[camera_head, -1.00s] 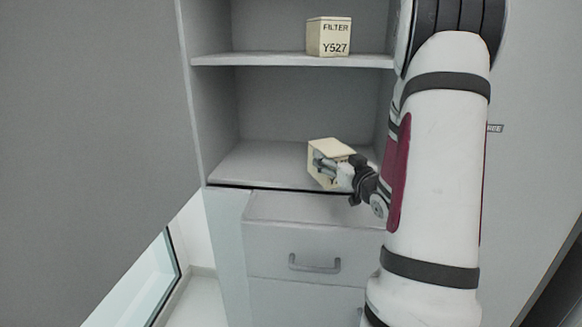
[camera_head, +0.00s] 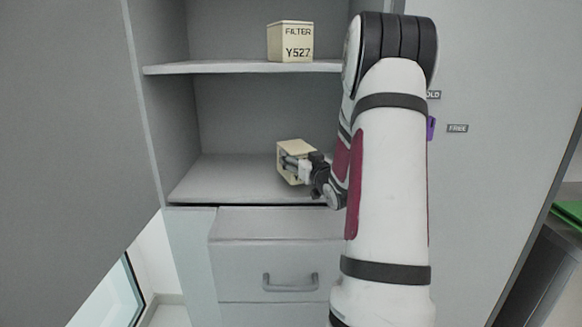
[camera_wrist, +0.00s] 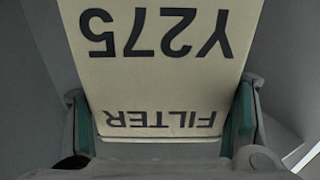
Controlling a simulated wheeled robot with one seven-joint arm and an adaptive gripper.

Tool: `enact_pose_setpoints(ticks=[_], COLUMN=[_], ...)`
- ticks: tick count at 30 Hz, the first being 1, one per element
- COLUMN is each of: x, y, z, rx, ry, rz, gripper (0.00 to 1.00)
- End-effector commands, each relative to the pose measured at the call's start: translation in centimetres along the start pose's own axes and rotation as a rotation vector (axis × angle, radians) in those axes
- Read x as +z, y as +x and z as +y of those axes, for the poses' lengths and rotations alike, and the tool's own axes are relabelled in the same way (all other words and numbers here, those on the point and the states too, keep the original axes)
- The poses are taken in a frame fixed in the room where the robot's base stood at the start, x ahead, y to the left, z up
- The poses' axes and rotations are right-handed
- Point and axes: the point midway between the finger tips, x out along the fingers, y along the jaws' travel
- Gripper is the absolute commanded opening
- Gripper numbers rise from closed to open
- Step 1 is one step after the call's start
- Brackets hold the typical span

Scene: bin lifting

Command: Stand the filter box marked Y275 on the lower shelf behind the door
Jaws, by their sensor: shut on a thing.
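The filter box marked Y275 (camera_wrist: 155,60) fills the wrist view, its label upside down there. My gripper (camera_wrist: 160,120) is shut on it, with a green-padded finger at each side. In the head view the cream box (camera_head: 290,150) is in the lower compartment, over the front part of the lower shelf (camera_head: 215,180), slightly tilted in the picture. My gripper (camera_head: 298,168) covers much of its front face. I cannot tell whether the box touches the shelf. The open door (camera_head: 60,130) stands at the left.
A similar box marked Y527 (camera_head: 290,43) stands on the upper shelf (camera_head: 220,67). Drawers with a handle (camera_head: 290,283) are below the lower shelf. The left part of the lower shelf is clear. Small labels, one reading FREE (camera_head: 457,128), are on the grey panel at right.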

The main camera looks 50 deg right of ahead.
Motion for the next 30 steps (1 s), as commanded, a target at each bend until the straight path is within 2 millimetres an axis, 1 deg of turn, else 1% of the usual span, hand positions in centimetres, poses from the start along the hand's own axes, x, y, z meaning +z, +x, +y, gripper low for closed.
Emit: enact_pose_setpoints(ticks=[1, 3, 6, 8, 11, 16, 28, 29, 30], x=[0.0, 0.1, 0.2, 0.3, 1.2, 3.4, 4.0, 4.1, 4.1], y=[0.8, 1.6, 2.2, 2.3, 2.3, 2.2, 2.3, 2.2, 2.2], z=[-0.5, -0.9, -1.2, -1.3, -1.3, -1.3, -1.3, -1.3, -1.3], rx=[-0.002, -0.001, 0.0, 0.0, 0.001, 0.0, 0.0, 0.0, 0.0], ry=[0.0, -0.001, -0.001, 0.0, 0.002, 0.001, -0.001, 0.0, 0.0], rz=[0.003, 0.003, 0.002, 0.001, 0.0, 0.0, 0.002, 0.0, 0.0], gripper=[0.32, 0.32, 0.32, 0.32, 0.32, 0.32, 0.32, 0.73, 0.82])
